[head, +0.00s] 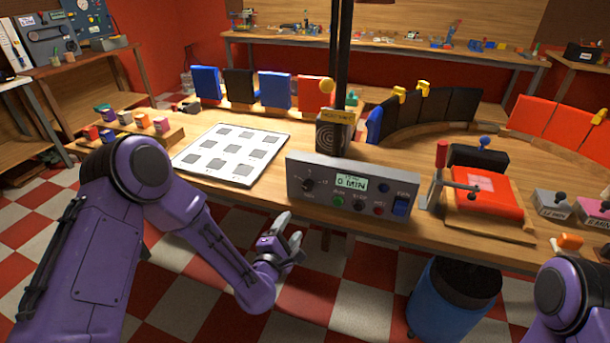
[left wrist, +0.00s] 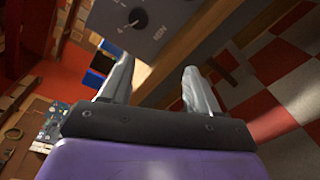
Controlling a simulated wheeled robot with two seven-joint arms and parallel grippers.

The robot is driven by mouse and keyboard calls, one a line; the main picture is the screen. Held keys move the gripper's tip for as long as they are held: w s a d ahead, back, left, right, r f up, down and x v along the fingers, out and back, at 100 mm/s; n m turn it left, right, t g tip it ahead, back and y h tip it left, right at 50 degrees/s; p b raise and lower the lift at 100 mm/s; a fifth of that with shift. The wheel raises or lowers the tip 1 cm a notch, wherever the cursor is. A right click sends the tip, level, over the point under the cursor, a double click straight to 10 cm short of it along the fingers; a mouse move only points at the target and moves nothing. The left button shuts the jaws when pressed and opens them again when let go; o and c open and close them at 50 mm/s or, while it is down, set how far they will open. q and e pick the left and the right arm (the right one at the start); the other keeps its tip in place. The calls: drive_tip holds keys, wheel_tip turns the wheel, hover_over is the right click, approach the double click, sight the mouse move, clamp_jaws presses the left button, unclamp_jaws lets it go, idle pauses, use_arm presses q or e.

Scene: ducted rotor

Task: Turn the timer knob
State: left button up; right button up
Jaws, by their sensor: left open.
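The timer is a grey control box (head: 352,188) on the near side of the wooden bench, with a lit display (head: 351,183) reading "0 MIN". A black dial knob (head: 309,184) sits at the left of its face; a black knob with a white pointer mark also shows at the top of the left wrist view (left wrist: 138,18). My left gripper (head: 290,229) is below and left of the box, in front of the bench edge. Its fingers (left wrist: 157,67) are apart with nothing between them, clear of the knob. My right gripper is out of view.
A white board with grey squares (head: 232,153) lies left of the box. A red press (head: 482,193) with a lever stands to its right. A dark post rises behind the box. A blue bin (head: 450,300) stands below the bench front.

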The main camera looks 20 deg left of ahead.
sight(306, 188)
use_arm(q)
drive_tip(key=shift+n+t, duration=0.5)
drive_tip(key=shift+n, duration=0.3)
drive_tip(key=w+r+p, duration=0.1)
drive_tip(key=w, duration=0.3)
drive_tip(key=w+r+p, duration=0.1)
drive_tip(key=w, duration=0.3)
drive_tip(key=w+r+p, duration=0.1)
drive_tip(key=w, duration=0.3)
drive_tip(key=shift+w+d+r, duration=0.2)
drive_tip(key=shift+w, duration=0.1)
drive_tip(key=shift+c, duration=0.2)
drive_tip(key=c, duration=1)
